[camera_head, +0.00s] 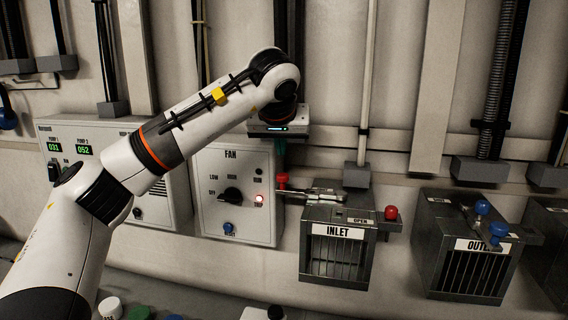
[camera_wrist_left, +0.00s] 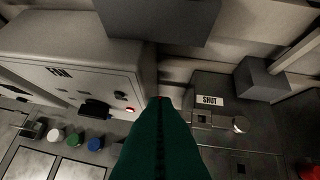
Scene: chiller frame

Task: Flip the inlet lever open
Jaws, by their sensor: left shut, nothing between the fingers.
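The inlet box (camera_head: 337,232) is a grey metal box with a barred front and an INLET label. A silver lever bar (camera_head: 318,194) lies across its top, running left to a red knob (camera_head: 282,180). An OPEN label (camera_head: 360,221) shows at the right of the top, with another red knob (camera_head: 391,213) beyond it. The wrist view shows a SHUT label (camera_wrist_left: 209,100). My left gripper (camera_head: 281,155) is shut and empty, pointing down just above the left red knob. Its teal fingers (camera_wrist_left: 160,110) hide most of that knob in the wrist view; contact cannot be told.
The fan box (camera_head: 237,165), with a black dial and a lit red lamp, stands close on the left of the fingers. The outlet box (camera_head: 468,255) with blue knobs stands to the right. A grey block (camera_head: 357,175) and pipe are behind the inlet.

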